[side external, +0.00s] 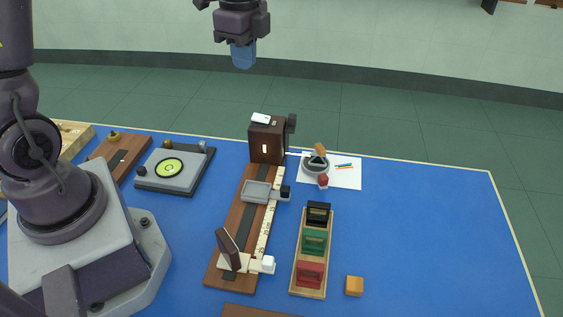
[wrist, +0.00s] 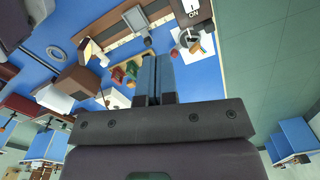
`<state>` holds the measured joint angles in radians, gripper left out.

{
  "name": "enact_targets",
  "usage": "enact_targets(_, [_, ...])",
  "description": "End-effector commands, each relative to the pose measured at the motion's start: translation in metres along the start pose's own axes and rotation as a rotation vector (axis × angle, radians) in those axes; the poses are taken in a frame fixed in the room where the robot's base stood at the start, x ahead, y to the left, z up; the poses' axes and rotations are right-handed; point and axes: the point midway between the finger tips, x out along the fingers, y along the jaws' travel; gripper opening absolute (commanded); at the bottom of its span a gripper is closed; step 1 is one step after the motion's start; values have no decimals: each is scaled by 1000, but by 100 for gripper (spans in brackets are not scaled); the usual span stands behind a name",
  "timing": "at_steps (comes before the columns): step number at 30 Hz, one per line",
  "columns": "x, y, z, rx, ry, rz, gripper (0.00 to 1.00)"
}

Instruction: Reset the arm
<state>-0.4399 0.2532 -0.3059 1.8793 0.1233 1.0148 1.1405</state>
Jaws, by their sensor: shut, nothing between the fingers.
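My gripper (side external: 243,56) is raised high above the blue table, at the top of the side view. Its blue fingers are together with nothing between them. In the wrist view the two fingers (wrist: 156,78) lie side by side, pointing over the bench. My gripper touches nothing. Part of my arm is outside the side view.
Below stands a wooden spectrometer rail (side external: 228,262) with a dark box (side external: 267,140) at its far end. A rack (side external: 296,277) holds black, green and red holders. An orange cube (side external: 354,286) lies nearby. The table's right side (side external: 430,230) is clear.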

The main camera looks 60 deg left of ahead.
Motion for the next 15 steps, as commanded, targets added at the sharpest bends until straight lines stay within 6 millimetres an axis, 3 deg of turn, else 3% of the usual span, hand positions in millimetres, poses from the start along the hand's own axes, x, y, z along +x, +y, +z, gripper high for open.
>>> enact_targets(9, [-49,100,17,-887,123,-162,0])
enact_targets(12, [-58,129,23,-1057,217,-184,0])
enact_targets(15, [-64,153,26,-1122,307,-194,0])
